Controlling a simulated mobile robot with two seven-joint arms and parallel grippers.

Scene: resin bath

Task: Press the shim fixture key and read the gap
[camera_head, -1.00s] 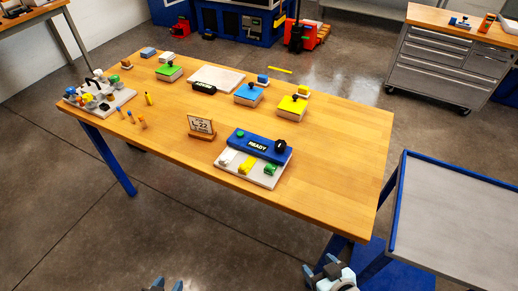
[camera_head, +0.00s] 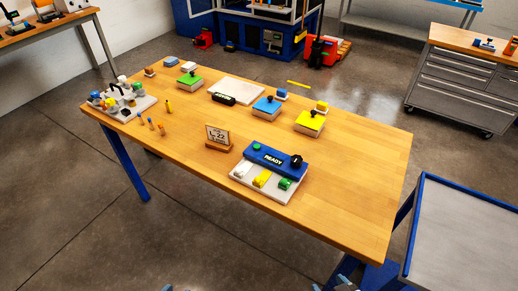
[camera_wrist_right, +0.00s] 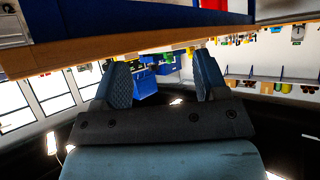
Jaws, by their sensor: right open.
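A blue fixture box (camera_head: 276,161) stands near the table's front right. Its small screen reads "READY", with a green button at its left and a black knob (camera_head: 296,160) at its right. On its pale base (camera_head: 267,194) are a white key (camera_head: 241,170), a yellow key (camera_head: 261,180) and a green key (camera_head: 285,184). A small sign (camera_head: 217,136) reading "L-22" stands left of the box. My right gripper (camera_head: 338,286) is below the table's front edge, well apart from the fixture; its wrist view shows the jaws (camera_wrist_right: 167,88) open and empty. My left gripper (camera_head: 180,288) barely shows at the bottom edge.
The wooden table (camera_head: 350,190) is clear at its right end. Colored blocks with knobs, such as a yellow one (camera_head: 310,124), and a pale plate (camera_head: 238,91) lie farther back. A grey cart (camera_head: 465,240) stands close on the right.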

